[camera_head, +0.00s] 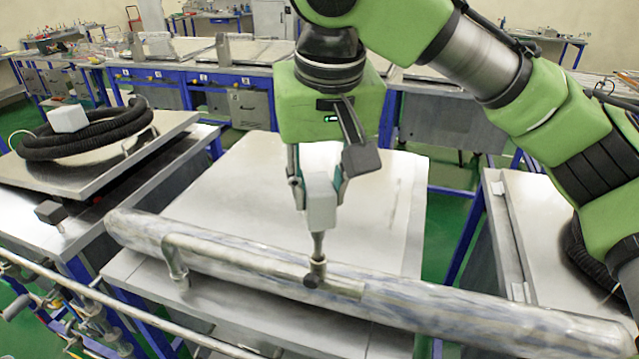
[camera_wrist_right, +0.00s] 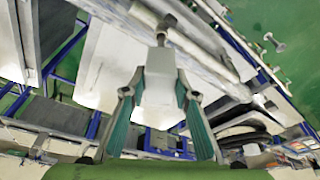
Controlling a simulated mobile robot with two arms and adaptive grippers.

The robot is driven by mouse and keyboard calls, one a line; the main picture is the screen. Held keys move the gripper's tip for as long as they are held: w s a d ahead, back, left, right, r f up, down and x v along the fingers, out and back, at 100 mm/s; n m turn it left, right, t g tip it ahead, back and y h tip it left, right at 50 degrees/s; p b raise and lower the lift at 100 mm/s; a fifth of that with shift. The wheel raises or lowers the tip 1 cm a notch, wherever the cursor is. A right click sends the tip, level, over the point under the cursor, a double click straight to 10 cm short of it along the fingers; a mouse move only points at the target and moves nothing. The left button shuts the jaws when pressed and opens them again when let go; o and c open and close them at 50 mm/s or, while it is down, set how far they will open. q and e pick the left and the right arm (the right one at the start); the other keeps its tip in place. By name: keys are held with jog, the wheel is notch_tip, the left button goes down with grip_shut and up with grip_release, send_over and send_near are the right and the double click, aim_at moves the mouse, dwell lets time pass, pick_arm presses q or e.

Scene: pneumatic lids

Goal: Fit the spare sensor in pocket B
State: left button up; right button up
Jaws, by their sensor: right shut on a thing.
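My right gripper (camera_head: 318,188) is shut on a small pale grey block, which I take to be the spare sensor (camera_head: 321,208). In the right wrist view, the same grey block (camera_wrist_right: 160,78) sits between the two teal-padded fingers (camera_wrist_right: 158,94). Below the block in the head view, a short dark stem (camera_head: 317,245) runs down to a fitting (camera_head: 328,282) on a thick grey pipe (camera_head: 240,262). I cannot tell whether the block touches the stem or only lines up with it. No pocket marked B is legible. My left gripper is out of view.
The pipe crosses in front of a pale lid panel (camera_head: 255,195), with a second bent fitting (camera_head: 176,262) at left. A black coiled hose (camera_head: 85,140) with a white block (camera_head: 67,119) lies on the left bench. Thin rails run at the lower left. Another lid panel (camera_head: 555,235) stands right.

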jog(key=shift+f+b, duration=0.6)
jog(key=shift+f, duration=0.55)
jog(key=o, duration=1.2)
jog(key=shift+c, duration=0.2)
jog(key=p+v, duration=0.6)
jog(key=v, duration=0.1)
jog(key=v, duration=1.2)
